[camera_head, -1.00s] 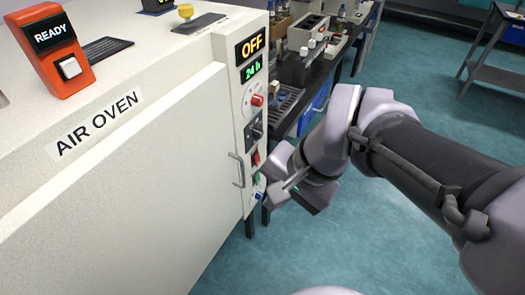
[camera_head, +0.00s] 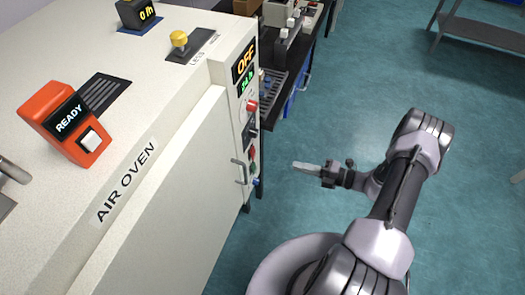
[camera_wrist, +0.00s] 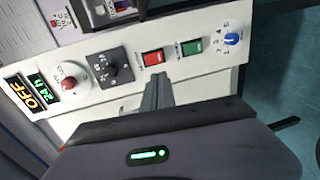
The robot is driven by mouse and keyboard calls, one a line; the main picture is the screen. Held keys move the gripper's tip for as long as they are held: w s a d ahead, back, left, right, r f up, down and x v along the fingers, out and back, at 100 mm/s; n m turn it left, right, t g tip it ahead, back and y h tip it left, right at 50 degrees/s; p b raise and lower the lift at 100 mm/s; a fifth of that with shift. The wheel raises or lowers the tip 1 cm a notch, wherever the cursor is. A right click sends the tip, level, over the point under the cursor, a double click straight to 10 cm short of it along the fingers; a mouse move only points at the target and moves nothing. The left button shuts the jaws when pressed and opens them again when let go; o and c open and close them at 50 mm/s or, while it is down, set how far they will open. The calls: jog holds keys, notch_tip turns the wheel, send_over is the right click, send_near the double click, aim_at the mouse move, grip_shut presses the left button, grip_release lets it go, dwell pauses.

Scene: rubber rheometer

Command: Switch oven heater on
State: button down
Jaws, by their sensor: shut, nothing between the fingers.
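The air oven (camera_head: 150,215) fills the left of the head view. Its control panel (camera_head: 247,110) is on the narrow right side, with an orange OFF display (camera_head: 244,61) and a green display below it. In the wrist view the panel carries a red knob (camera_wrist: 68,84), a black knob (camera_wrist: 112,68), a red rocker switch (camera_wrist: 153,57), a green rocker switch (camera_wrist: 191,47) and a blue knob (camera_wrist: 232,39). My gripper (camera_head: 300,166) is shut and empty, right of the panel with a gap. In the wrist view its fingertips (camera_wrist: 158,78) appear just below the red switch.
A door handle (camera_head: 239,172) sticks out beside the panel. On the oven top are an orange READY box (camera_head: 66,122) and a yellow knob (camera_head: 179,40). A dark bench (camera_head: 290,70) stands behind.

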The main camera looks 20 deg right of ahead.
jog(key=b, duration=0.3)
send_near(253, 153)
jog(key=w+a+f, duration=0.3)
jog(key=a+f, duration=0.1)
jog(key=shift+w+a+r, duration=0.15)
jog(key=shift+w+a, duration=0.3)
jog(key=shift+w, duration=0.1)
jog(key=shift+w+a, duration=0.1)
jog(key=shift+a, duration=0.05)
